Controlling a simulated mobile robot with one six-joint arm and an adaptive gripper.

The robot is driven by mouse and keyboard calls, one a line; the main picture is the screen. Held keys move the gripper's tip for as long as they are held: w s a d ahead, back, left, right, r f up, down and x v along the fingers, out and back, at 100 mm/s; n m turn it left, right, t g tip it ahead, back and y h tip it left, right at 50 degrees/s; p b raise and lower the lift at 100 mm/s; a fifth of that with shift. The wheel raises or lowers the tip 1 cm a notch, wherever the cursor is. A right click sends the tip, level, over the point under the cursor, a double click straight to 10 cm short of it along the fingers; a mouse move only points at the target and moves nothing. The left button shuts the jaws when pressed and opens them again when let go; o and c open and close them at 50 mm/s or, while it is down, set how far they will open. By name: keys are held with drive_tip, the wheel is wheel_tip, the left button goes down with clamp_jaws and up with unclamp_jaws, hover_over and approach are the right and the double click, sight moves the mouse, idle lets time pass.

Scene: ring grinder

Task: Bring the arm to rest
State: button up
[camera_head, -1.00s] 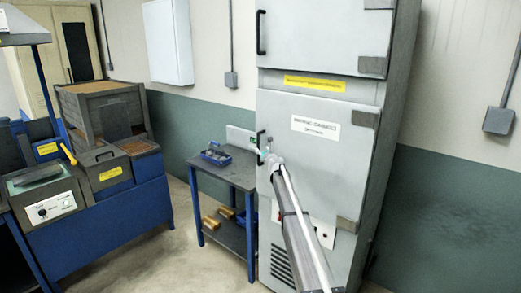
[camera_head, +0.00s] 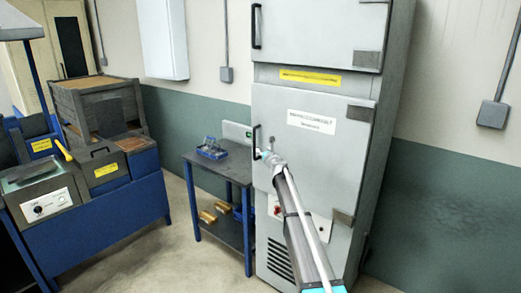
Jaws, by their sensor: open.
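My gripper (camera_head: 262,154) is at the far end of my outstretched arm, in front of the tall grey cabinet (camera_head: 318,150). It is close to the black handle (camera_head: 256,141) on the left edge of the cabinet's lower door. I cannot tell whether it touches the handle. The fingers are small and partly hidden by the wrist, and nothing shows held in them. The lower door looks shut.
A small blue and grey table (camera_head: 222,168) with a blue basket (camera_head: 212,150) stands left of the cabinet. The blue grinding machine (camera_head: 110,215) is at the left. Floor between machine and table is clear. A grey wall box (camera_head: 493,114) hangs at the right.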

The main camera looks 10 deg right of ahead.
drive_tip(key=s+a+f+n+g+y, duration=0.1)
drive_tip(key=s+a+f+n+g, duration=0.15)
drive_tip(key=s+n, duration=0.6)
drive_tip(key=s+a+f+n+g+y, duration=0.15)
drive_tip(key=s+f+n+g, duration=0.3)
drive_tip(key=s, duration=0.65)
drive_tip(key=s+a+f+n+g+y, duration=0.1)
drive_tip(key=s+a+f+n+g, duration=0.15)
drive_tip(key=s+n, duration=0.6)
drive_tip(key=s+d+f+n+g+h, duration=0.2)
drive_tip(key=s+d+f+n, duration=0.1)
drive_tip(key=s, duration=0.8)
drive_tip(key=s+d+f+n+g+h, duration=0.3)
drive_tip(key=s+n, duration=0.2)
drive_tip(key=s, duration=0.6)
drive_tip(key=s+d+f+n+g+h, duration=0.2)
drive_tip(key=s+d+f+n+g, duration=0.1)
drive_tip(key=s, duration=0.8)
drive_tip(key=shift+s+n, duration=0.4)
drive_tip(key=shift+n, duration=0.05)
drive_tip(key=shift+h, duration=0.25)
